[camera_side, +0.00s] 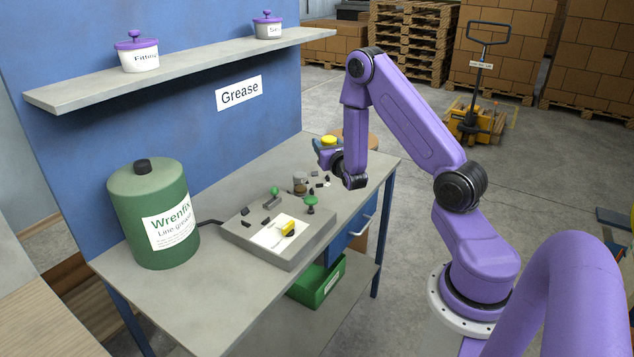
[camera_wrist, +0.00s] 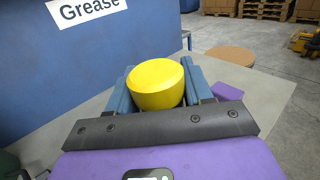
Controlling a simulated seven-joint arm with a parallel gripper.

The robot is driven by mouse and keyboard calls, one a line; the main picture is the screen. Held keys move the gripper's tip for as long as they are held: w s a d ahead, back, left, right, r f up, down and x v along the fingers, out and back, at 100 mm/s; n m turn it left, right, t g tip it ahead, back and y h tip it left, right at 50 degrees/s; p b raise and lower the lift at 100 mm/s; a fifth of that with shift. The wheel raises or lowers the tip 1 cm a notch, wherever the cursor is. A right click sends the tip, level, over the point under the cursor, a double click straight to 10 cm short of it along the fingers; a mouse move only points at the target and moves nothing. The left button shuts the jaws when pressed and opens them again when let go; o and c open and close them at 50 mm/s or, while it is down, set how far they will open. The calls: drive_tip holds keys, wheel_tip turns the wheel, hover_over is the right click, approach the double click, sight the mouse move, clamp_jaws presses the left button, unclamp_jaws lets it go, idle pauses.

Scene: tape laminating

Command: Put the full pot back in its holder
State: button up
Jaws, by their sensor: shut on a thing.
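A yellow round-topped pot (camera_wrist: 156,82) sits between the blue fingers of my gripper (camera_wrist: 157,92) in the wrist view. The fingers are shut on its sides. In the side view the yellow top of the pot (camera_side: 328,140) shows just above my gripper (camera_side: 324,149), near the far end of the bench. My gripper hides its lower part, and I cannot tell how high it is above the bench. A grey fixture block (camera_side: 245,238) lies on the bench with small parts on it. I cannot tell which part is the pot's holder.
A green Wrenfix drum (camera_side: 140,200) stands at the bench's left, with a hose to the block. A shelf (camera_side: 190,68) with two purple-lidded tubs juts from the blue wall above. A round brown top (camera_wrist: 231,56) is beyond the bench end. The front of the bench (camera_side: 200,290) is clear.

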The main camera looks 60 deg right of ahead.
drive_tip(key=w+d+f, duration=1)
drive_tip(key=shift+w+d+f, duration=0.2)
drive_tip(key=shift+f, duration=0.05)
wheel_tip(320, 180, down, 3)
drive_tip(key=shift+w+r, duration=0.1)
drive_tip(key=shift+f+m, duration=0.3)
drive_tip(key=shift+f, duration=0.35)
